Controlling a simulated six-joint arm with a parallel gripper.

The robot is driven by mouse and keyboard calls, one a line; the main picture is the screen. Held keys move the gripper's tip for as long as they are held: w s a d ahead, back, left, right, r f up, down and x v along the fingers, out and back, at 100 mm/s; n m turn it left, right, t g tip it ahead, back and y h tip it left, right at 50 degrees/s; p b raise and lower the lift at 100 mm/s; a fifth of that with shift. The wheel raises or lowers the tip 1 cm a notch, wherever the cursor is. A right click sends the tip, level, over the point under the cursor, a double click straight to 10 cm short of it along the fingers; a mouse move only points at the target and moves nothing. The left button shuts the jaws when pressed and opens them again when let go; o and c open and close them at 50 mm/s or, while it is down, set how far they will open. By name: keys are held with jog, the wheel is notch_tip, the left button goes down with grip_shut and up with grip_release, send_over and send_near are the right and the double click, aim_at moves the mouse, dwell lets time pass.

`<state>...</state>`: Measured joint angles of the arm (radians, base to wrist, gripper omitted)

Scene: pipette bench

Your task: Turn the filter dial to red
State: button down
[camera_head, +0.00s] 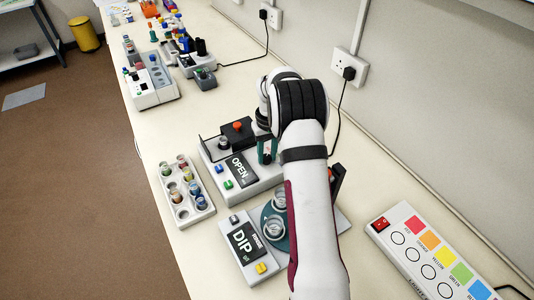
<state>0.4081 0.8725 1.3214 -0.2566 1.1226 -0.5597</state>
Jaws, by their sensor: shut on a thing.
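My gripper (267,153) has its teal fingers down at the right part of a white device, beside a black box with a red knob (238,126). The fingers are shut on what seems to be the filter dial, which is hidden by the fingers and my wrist. The white device (264,186) has a dark display (241,169) reading OPEN, with a blue and a green button at its left. The dial's pointer and any colour marks on it cannot be seen.
A rack of small vials (204,208) stands at the left. A device with a DIP display (246,242) and a teal round plate (266,217) is in front, partly behind my arm. A panel with coloured squares (430,240) lies at the right. The wall runs along the right.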

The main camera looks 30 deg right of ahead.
aim_at(269, 156)
jog(key=c, duration=0.6)
grip_release()
jog(key=r, duration=1.6)
jog(key=shift+d, duration=0.3)
jog(key=shift+f, duration=0.1)
jog(key=s+a+r+m, duration=0.1)
jog(key=s+a+r, duration=0.4)
jog(key=s+a, duration=0.45)
jog(key=s+a+f+m, duration=0.1)
jog(key=s+a+f, duration=0.1)
jog(key=s+a, duration=0.2)
jog(key=s+a+f+y, duration=0.1)
jog(key=s+a, duration=0.4)
jog(key=s, duration=0.6)
jog(key=s+a+f+m, duration=0.1)
jog(key=s+a, duration=0.3)
jog(key=s, duration=0.4)
jog(key=shift+s+a+f+m, duration=0.15)
jog(key=shift+f+m, duration=0.15)
jog(key=shift+f, duration=0.5)
